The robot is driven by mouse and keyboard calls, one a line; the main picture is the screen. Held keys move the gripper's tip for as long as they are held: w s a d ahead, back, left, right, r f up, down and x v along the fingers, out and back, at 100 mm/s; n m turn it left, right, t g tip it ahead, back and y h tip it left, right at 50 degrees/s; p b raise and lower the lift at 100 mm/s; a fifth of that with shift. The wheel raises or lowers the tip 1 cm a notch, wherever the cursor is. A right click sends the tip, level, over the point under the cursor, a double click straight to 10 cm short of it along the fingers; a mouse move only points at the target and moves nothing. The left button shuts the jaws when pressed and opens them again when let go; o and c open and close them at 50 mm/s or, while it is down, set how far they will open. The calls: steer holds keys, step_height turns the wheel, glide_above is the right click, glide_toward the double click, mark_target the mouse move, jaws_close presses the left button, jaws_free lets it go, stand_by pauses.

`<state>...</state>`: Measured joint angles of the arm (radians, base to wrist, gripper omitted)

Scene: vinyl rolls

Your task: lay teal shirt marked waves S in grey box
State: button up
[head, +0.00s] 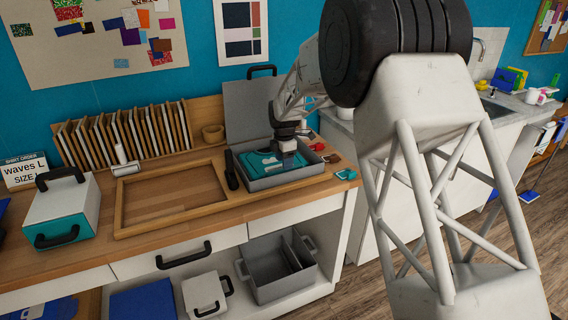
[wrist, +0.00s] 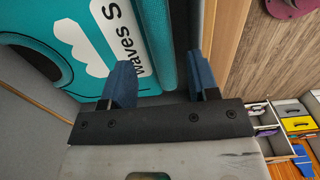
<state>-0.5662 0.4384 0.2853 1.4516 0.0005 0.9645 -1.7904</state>
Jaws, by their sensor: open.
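The teal shirt (head: 262,164) lies folded inside the open grey box (head: 292,181) on the wooden counter. In the wrist view the shirt (wrist: 60,35) shows a white wave print and a white label reading "waves S". My gripper (head: 287,160) is low over the box, at the right part of the shirt. In the wrist view my gripper (wrist: 165,80) is open, with its two blue fingers apart. The left finger overlaps the label's lower end and the right finger is near the box's side. Nothing is held. Whether the fingers touch the shirt is unclear.
The box's raised lid (head: 250,108) stands behind it. A wooden frame tray (head: 170,200) lies to the left, and a teal and white case (head: 62,212) is farther left. A black-handled tool (head: 231,170) lies beside the box. Small coloured pieces (head: 346,174) lie to the right.

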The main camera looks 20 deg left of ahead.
step_height(320, 180, up, 12)
steer(key=shift+f, duration=0.2)
stand_by(0.9)
steer(key=s+d+r+m, duration=0.4)
steer(key=s+d, duration=0.2)
steer(key=d, duration=0.5)
steer(key=s+d+r+m+t, duration=0.1)
steer(key=s+d+r+m, duration=0.4)
steer(key=d, duration=0.5)
steer(key=s+d+r+m, duration=0.35)
steer(key=s+d, duration=0.35)
steer(key=d, duration=0.4)
steer(key=s+d+f+m, duration=0.2)
steer(key=s+d+m, duration=0.3)
steer(key=s, duration=0.5)
steer(key=s+d+f+m+t, duration=0.1)
steer(key=s+d+f+m, duration=0.1)
steer(key=s+d+m, duration=0.2)
steer(key=s+d+f+m, duration=0.2)
steer(key=s+d+m, duration=0.3)
steer(key=s+d, duration=0.5)
steer(key=s, duration=0.8)
steer(key=shift+s+m+t, duration=0.15)
steer(key=shift+m+t, duration=0.15)
steer(key=shift+m, duration=0.05)
